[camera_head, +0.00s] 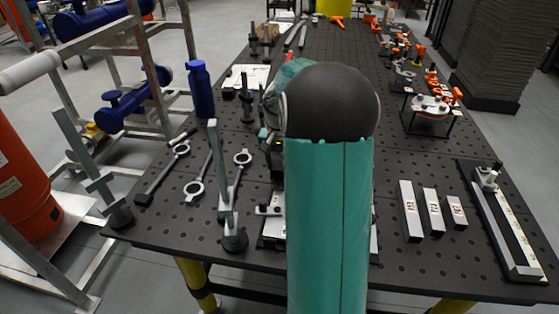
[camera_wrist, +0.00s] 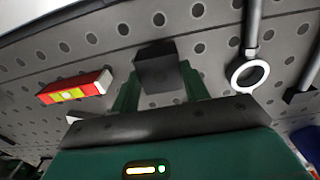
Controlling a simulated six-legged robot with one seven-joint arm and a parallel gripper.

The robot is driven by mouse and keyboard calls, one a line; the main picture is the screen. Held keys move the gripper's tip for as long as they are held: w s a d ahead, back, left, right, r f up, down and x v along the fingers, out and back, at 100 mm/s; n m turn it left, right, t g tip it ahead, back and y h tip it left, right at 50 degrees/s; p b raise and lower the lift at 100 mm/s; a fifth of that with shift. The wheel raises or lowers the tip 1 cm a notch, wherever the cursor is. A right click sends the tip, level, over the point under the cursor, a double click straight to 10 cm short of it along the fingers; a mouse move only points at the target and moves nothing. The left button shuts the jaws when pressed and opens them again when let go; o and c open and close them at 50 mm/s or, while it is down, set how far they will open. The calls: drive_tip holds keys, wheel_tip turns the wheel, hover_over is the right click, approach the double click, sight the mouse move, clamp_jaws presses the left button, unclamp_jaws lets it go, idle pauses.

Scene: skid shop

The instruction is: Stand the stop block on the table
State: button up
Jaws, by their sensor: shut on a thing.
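The stop block appears to be the dark grey block (camera_wrist: 156,70) between the green fingers of my gripper (camera_wrist: 158,84) in the wrist view. The gripper is shut on it. The block's gap to the table surface cannot be told from this view. The black perforated table (camera_head: 400,272) fills the middle of the head view. There my own arm hides the gripper and block.
A ring-ended rod (camera_wrist: 247,74) and a red-and-yellow piece (camera_wrist: 75,88) lie nearby in the wrist view. In the head view, a blue bottle (camera_head: 200,90) and an upright clamp (camera_head: 235,238) stand left; pale bars (camera_head: 410,212) and a long frame (camera_head: 500,230) lie right.

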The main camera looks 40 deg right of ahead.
drive_tip(key=shift+f, duration=0.8)
drive_tip(key=o, duration=1.3)
drive_tip(key=shift+r, duration=3.5)
